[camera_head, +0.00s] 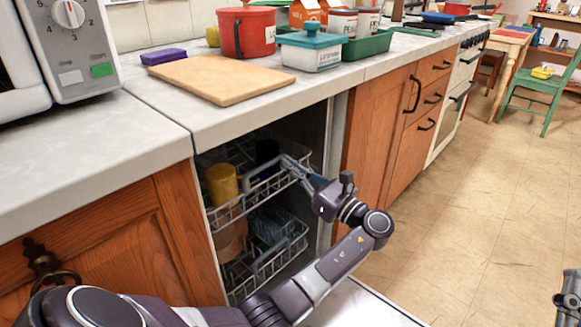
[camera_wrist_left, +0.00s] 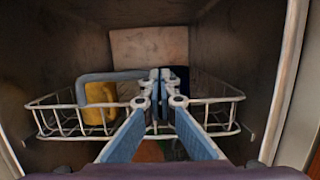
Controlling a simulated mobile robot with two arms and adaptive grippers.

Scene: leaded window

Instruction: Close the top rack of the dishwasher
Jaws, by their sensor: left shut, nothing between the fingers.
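The dishwasher (camera_head: 308,125) is open under the counter, with its pale door (camera_head: 360,307) lowered. The top rack (camera_head: 236,210), of white wire, is mostly inside the cavity, its front near the opening. It holds a yellow cup (camera_head: 222,184) and darker dishes. In the left wrist view the rack (camera_wrist_left: 65,118) spans the cavity, with the yellow cup (camera_wrist_left: 100,101) at left. My left gripper (camera_head: 293,163) is shut and empty at the rack's front, right of its middle. Its fingers (camera_wrist_left: 160,88) point into the cavity; contact with the rack is unclear. A piece of my right gripper (camera_head: 570,300) shows; its jaws are unclear.
The bottom rack (camera_head: 268,264) is below, also inside. Wooden cabinets (camera_head: 375,140) flank the opening. The counter above carries a cutting board (camera_head: 218,79), a red pot (camera_head: 246,33) and a microwave (camera_head: 75,55). The floor at right is free.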

